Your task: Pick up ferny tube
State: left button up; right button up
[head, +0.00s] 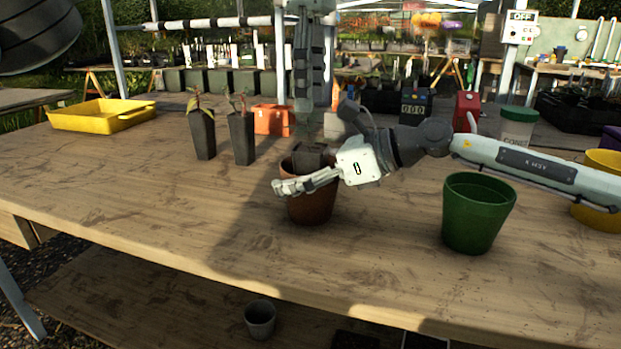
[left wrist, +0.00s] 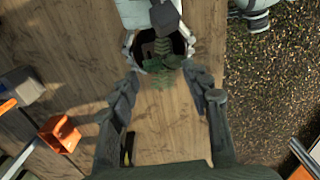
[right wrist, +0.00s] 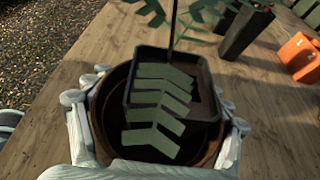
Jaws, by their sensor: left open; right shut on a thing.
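The ferny tube (right wrist: 207,68) is a dark square pot with green fern fronds. In the right wrist view it stands within the rim of a terracotta pot (right wrist: 212,150); how deep it sits is hidden. Its rim also shows in the head view (head: 312,158), under my left gripper. My right gripper (head: 283,187) is shut around the terracotta pot, with a finger on each side in the right wrist view. My left gripper (left wrist: 168,88) points down above the pot. It is open, with fern fronds (left wrist: 165,72) showing between and beyond its fingers.
Two dark tubes with plants (head: 203,135) (head: 241,138) stand left of the pot. An orange container (head: 272,119) is behind, and a yellow tray (head: 101,116) lies at the far left. A green pot (head: 478,213) stands at right. The front left tabletop is clear.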

aim_at(310, 147)
pick_arm(q)
notch_tip(310, 147, down, 10)
jog(key=shift+w+f, duration=0.1)
pick_arm(e)
jog(key=shift+c, duration=0.2)
pick_arm(q)
jog(key=c, duration=0.9)
jog(key=shift+c, duration=0.3)
jog(key=shift+r, duration=0.2)
notch_tip(310, 147, up, 10)
jog(key=shift+f, duration=0.1)
pick_arm(e)
jog(key=o, duration=1.3)
jog(key=shift+c, duration=0.2)
